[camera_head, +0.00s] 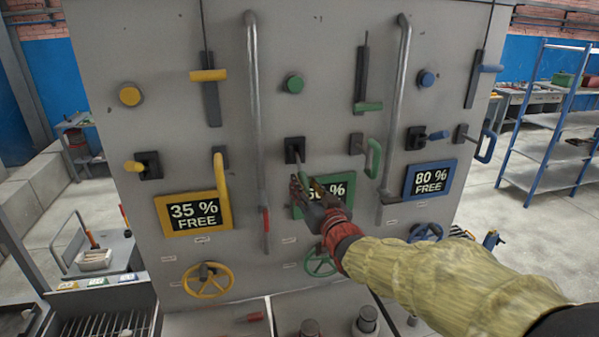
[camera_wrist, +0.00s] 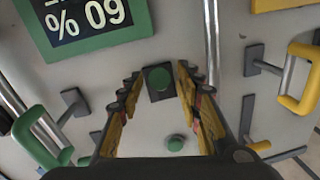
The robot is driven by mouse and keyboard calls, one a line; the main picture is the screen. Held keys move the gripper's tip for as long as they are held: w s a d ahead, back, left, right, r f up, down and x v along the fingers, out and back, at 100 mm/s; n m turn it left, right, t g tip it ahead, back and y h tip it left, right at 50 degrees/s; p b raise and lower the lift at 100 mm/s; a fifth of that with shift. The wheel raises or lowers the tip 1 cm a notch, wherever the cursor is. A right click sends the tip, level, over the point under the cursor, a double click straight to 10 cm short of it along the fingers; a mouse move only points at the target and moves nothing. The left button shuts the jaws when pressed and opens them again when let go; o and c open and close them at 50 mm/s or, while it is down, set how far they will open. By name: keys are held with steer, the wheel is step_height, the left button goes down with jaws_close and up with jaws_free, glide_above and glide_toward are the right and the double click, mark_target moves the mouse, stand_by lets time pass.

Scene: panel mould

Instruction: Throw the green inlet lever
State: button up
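A short green lever (camera_head: 302,174) sticks out from a black plate (camera_head: 294,150) above the green 60 % sign (camera_head: 345,190). In the wrist view, the lever's round green end (camera_wrist: 160,78) shows nearly end-on between my fingertips. My gripper (camera_head: 304,187) is open in front of it, with a finger on each side and a gap between them. It partly hides the lever and the sign in the head view. I cannot tell whether the fingers touch the lever. A green loop handle (camera_head: 375,158) stands to the right, apart from my gripper.
A green button (camera_head: 293,83) is above and a green handwheel (camera_head: 318,262) below. Vertical pipes (camera_head: 254,110) and (camera_head: 398,100) flank this column. A yellow loop handle (camera_head: 222,190) is to the left; a blue lever (camera_head: 438,135) is to the right.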

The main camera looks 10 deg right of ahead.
steer(key=w, duration=0.4)
steer(key=w+p, duration=0.1)
steer(key=w, duration=0.1)
steer(key=shift+a, duration=0.3)
steer(key=shift+s, duration=0.1)
steer(key=shift+c, duration=0.8)
jaws_close()
